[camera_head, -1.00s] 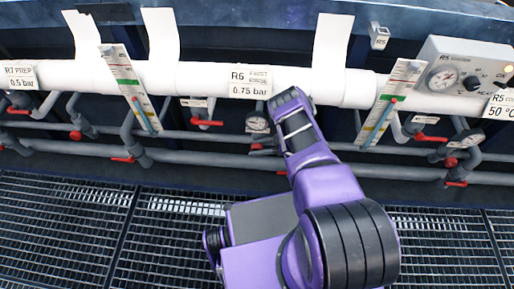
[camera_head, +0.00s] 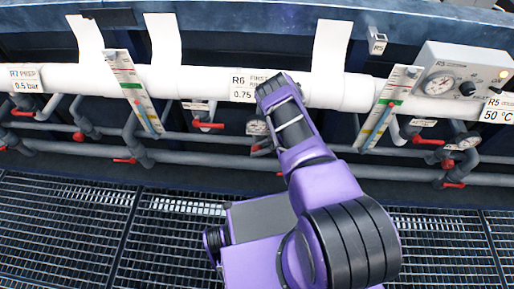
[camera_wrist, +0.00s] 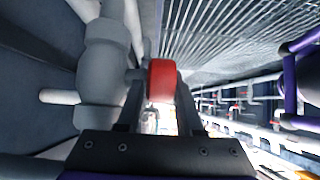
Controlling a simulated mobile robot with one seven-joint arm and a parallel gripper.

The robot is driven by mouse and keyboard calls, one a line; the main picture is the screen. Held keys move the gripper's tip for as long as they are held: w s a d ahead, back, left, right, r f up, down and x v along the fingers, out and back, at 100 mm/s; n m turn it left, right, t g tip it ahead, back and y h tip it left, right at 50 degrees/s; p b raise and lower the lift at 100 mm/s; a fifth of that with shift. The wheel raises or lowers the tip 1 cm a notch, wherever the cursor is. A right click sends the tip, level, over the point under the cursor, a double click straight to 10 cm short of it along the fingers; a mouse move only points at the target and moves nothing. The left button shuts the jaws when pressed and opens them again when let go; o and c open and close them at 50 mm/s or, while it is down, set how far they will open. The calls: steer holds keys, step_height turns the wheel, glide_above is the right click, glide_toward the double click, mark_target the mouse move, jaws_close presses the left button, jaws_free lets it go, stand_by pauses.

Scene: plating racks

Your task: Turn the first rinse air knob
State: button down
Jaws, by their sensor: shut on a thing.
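The first rinse label (camera_head: 243,86), marked R6 and 0.75 bar, is on the white pipe in the head view, with its right side covered by my arm. A round gauge (camera_head: 256,125) is just below it. In the wrist view, a red knob (camera_wrist: 162,80) sits on the side of a grey valve body and pipe (camera_wrist: 103,65). My gripper (camera_wrist: 160,103) has one finger on each side of the red knob and is shut on it. In the head view my gripper's fingers are hidden behind my wrist. Part of a red handle (camera_head: 261,148) shows beside my wrist.
The R7 station (camera_head: 22,80) is at left and the R5 control box (camera_head: 462,72) at right. Other red valve handles (camera_head: 207,125) sit along the grey pipes. Tall scale strips (camera_head: 134,92) flank the station. Grating (camera_head: 90,225) covers the floor in front.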

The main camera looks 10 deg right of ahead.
mark_target(261, 148)
steer(key=c, duration=0.8)
jaws_free()
steer(key=shift+c, duration=0.2)
steer(key=v, duration=0.3)
steer(key=shift+d, duration=0.1)
steer(key=s+d, duration=0.3)
steer(key=d, duration=0.8)
steer(key=shift+s+d, duration=0.2)
steer(key=shift+s, duration=0.2)
